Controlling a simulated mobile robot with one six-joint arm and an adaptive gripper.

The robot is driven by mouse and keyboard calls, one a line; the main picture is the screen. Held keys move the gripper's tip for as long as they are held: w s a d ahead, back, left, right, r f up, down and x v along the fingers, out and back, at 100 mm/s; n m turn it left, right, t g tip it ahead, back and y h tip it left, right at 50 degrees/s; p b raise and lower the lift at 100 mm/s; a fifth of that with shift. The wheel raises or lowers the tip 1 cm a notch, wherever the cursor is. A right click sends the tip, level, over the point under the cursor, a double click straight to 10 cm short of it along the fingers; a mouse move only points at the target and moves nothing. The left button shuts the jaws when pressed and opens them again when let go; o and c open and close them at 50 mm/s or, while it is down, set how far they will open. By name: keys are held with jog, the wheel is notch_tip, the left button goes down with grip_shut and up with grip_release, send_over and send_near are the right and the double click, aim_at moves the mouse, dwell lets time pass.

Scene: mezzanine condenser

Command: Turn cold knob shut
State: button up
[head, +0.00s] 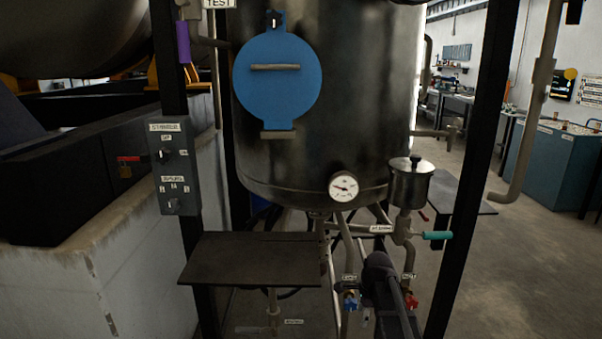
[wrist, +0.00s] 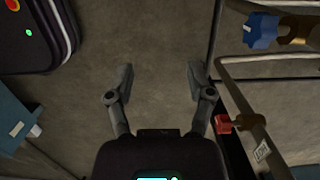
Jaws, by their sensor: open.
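The blue knob (head: 351,300), which I take to be the cold one, sits low on a pipe beneath the tank, under a small label too small to read. It also shows at the top right of the wrist view (wrist: 262,30), beside a brass fitting. A red knob (head: 411,301) is on the pipe to its right; it shows in the wrist view (wrist: 222,124) too, just right of my gripper. My gripper (wrist: 160,80) is open and empty, its two fingers apart over bare floor, touching neither knob. In the head view my arm hides its fingertips.
A steel tank (head: 350,110) with a blue hatch (head: 277,80) and a dial gauge (head: 343,187) stands above the pipes. A teal-handled valve (head: 437,235) is above the red knob. A dark shelf (head: 250,258) lies left. Black frame posts flank the pipes.

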jog(key=s+a+f+n+h+b, duration=0.1)
jog(key=s+f+n+b, duration=0.4)
jog(key=s+n, duration=0.4)
jog(key=s+f+n+h+b, duration=0.1)
jog(key=s+f+n+b, duration=0.4)
jog(key=s+n, duration=0.35)
notch_tip(320, 180, up, 35)
jog(key=p, duration=3.5)
jog(key=shift+w, duration=0.3)
jog(key=shift+a+n, duration=0.1)
jog(key=shift+n, duration=0.15)
